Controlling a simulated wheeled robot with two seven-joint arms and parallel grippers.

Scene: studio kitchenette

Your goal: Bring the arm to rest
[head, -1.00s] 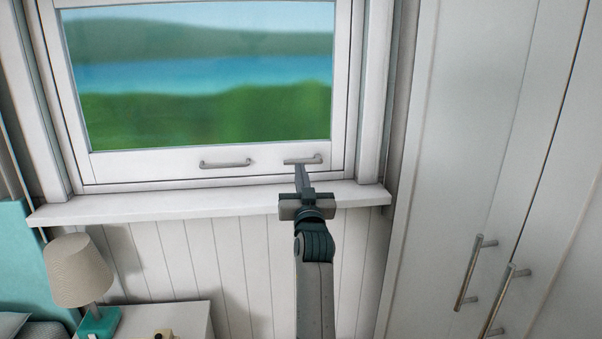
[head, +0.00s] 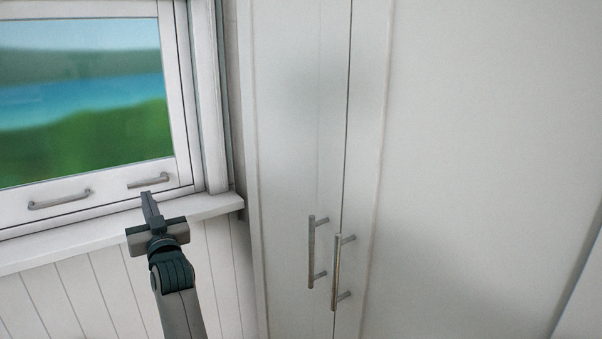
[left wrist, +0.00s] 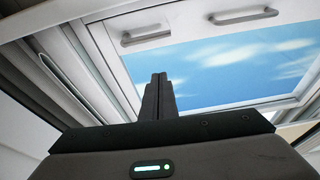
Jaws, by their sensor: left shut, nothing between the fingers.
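My left gripper (head: 148,197) is in the lower left of the head view, raised in front of the window sill. Its fingers are together with nothing between them. In the left wrist view the shut fingers (left wrist: 158,82) point up toward the window (left wrist: 240,70). In the head view the fingertips show just below the window's right handle (head: 148,181); I cannot tell how far apart they are in depth. My right gripper is in neither view.
A tall white cabinet (head: 285,130) with two bar handles stands to the right. A plain pale surface fills the far right.

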